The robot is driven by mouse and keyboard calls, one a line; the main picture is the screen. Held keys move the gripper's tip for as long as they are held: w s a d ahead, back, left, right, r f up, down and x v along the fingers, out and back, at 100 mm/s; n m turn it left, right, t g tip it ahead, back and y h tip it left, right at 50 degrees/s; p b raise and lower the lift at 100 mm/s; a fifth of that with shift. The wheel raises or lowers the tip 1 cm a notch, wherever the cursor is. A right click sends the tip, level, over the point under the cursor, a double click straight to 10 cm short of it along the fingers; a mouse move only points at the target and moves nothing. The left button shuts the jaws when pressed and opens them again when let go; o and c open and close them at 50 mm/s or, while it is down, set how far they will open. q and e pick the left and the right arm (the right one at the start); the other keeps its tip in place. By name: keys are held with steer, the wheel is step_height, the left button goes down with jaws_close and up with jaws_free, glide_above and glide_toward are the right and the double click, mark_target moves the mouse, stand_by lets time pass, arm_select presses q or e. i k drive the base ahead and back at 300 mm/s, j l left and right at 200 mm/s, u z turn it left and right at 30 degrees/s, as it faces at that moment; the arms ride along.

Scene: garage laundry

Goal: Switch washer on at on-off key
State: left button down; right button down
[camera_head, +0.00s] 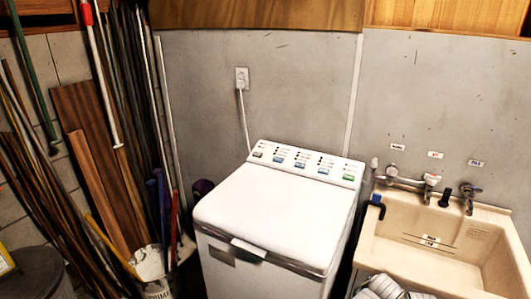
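The washer (270,218) is a white top-loader in the middle of the head view, with its lid shut. Its control panel (306,164) runs along the back edge. The panel carries a row of keys: a dark grey key (257,155) at the left end, several blue-grey keys in the middle, and a green key (349,178) at the right end. The key labels are too small to read, so I cannot tell which is the on-off key. Neither of my grippers is in view.
A beige sink (384,251) with taps stands close to the washer's right. Long poles and boards lean on the left wall, with a white bucket (150,262) below. A plugged wall outlet (242,78) is behind. The space above the washer is clear.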

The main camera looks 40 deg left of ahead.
mark_target(256, 154)
steer(key=j, duration=0.45)
steer(key=k+j+z, duration=0.1)
steer(key=j, duration=0.3)
steer(key=k+j, duration=0.1)
steer(key=j, duration=0.3)
steer(key=j+z, duration=0.1)
steer(key=j, duration=0.35)
steer(key=k, duration=0.05)
